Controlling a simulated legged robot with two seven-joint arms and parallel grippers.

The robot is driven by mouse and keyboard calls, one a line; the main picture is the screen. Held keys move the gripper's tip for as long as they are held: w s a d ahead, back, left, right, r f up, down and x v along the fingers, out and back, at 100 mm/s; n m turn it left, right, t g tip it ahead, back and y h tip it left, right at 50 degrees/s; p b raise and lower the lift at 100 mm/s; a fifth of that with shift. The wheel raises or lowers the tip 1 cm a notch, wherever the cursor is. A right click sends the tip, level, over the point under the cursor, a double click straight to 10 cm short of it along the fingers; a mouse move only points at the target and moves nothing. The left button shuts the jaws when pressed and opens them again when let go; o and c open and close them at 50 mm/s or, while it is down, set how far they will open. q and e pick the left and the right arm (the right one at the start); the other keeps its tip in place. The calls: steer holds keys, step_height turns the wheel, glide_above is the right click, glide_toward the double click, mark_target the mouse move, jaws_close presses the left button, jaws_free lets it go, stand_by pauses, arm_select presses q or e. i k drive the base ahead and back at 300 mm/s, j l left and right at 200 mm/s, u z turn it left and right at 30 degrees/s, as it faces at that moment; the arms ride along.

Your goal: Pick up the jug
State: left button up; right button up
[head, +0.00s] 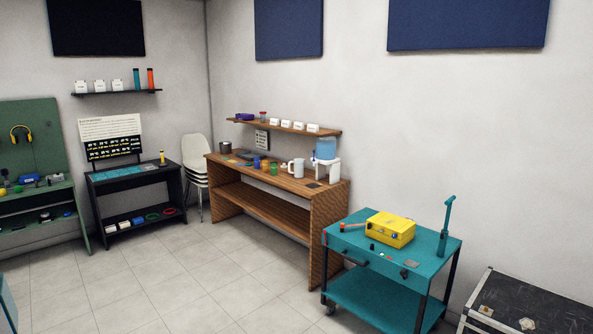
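A white jug (298,168) stands upright on the wooden bench (317,190), with its handle on the left side. It is between several small coloured cups and a blue-topped water dispenser on a white stand. The bench is across the room from me, near the middle of the view. Neither of my grippers shows in the head view.
The dispenser (326,149) is close right of the jug. A teal cart (350,240) with a yellow box (390,230) stands in front right. A black case (530,305) is at lower right. The tiled floor (190,275) is clear at left and centre.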

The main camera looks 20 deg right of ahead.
mark_target(298, 163)
steer(key=i+l+z, duration=0.25)
steer(key=i, duration=0.85)
steer(key=i+z, duration=0.3)
steer(key=i, duration=0.85)
steer(key=i+z, duration=0.1)
steer(key=i, duration=0.75)
steer(key=i+j, duration=0.15)
steer(key=i, duration=0.7)
steer(key=i+j+z, duration=0.15)
steer(key=i, duration=0.65)
